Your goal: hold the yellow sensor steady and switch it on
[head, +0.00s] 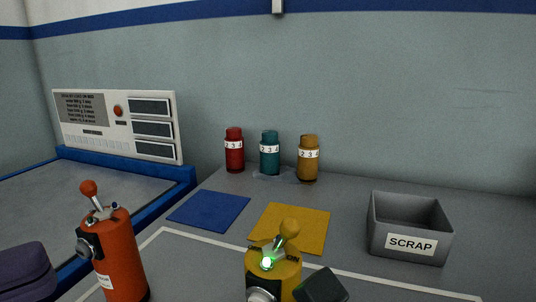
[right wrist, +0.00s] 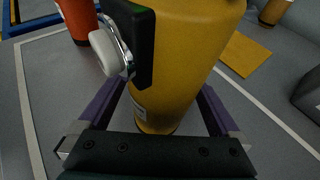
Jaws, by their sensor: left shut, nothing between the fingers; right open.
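The yellow sensor (head: 288,268) stands upright at the bottom centre of the head view, its base cut off. It has a yellow ball-topped lever (head: 289,229) leaning right and a lit green lamp (head: 267,262). In the right wrist view, the yellow sensor (right wrist: 178,60) stands between the purple fingers of my right gripper (right wrist: 160,108), which is open around it. Whether either finger touches it I cannot tell.
An orange-red sensor (head: 120,258) stands at the left. Blue (head: 209,210) and yellow (head: 290,228) mats lie behind. Red (head: 234,152), teal (head: 270,154) and amber (head: 308,160) bottles stand at the back. A grey scrap bin (head: 408,225) stands right. A panel (head: 118,125) stands back left.

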